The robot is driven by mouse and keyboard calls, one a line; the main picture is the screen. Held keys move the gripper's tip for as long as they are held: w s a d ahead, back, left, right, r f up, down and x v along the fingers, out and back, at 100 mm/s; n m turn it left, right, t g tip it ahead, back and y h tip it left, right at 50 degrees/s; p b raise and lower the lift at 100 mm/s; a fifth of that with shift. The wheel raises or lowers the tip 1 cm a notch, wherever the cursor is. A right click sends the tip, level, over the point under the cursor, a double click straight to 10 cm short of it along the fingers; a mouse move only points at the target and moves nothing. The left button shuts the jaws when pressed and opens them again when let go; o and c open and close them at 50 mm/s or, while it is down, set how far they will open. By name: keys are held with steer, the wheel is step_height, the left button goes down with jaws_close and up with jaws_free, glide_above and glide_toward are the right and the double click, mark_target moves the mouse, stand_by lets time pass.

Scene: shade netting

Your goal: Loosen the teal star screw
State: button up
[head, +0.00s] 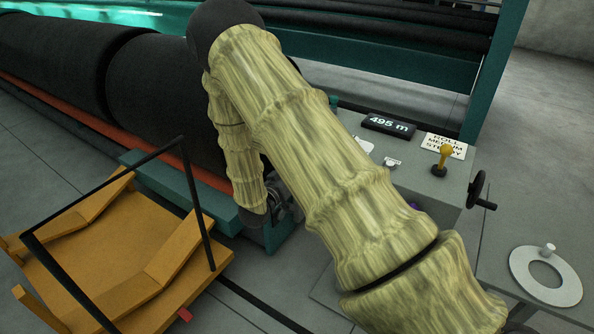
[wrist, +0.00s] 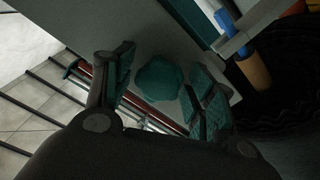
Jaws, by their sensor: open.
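The teal star screw (wrist: 158,79) shows in the wrist view as a dark teal lobed knob against a grey panel. My gripper (wrist: 160,88) is open, with one teal-padded finger on each side of the knob. A gap shows between the knob and the left finger; on the right the finger is close, and I cannot tell whether it touches. In the head view my arm hides the knob, and only a small part of my gripper shows beside the machine.
Large black rolls (head: 60,60) lie at the left. An orange cradle cart (head: 110,255) stands in front. The control box holds a 495 m display (head: 389,125), a yellow-knobbed lever (head: 442,155) and a black handwheel (head: 480,189). A blue-and-orange handled tool (wrist: 250,65) is at the upper right.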

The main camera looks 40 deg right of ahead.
steer(key=shift+a, duration=0.1)
steer(key=v, duration=0.2)
steer(key=shift+s+a, duration=0.15)
steer(key=shift+a, duration=0.25)
steer(key=shift+f, duration=0.1)
steer(key=shift+m+b, duration=7.15)
steer(key=shift+m, duration=1.55)
steer(key=shift+d, duration=0.2)
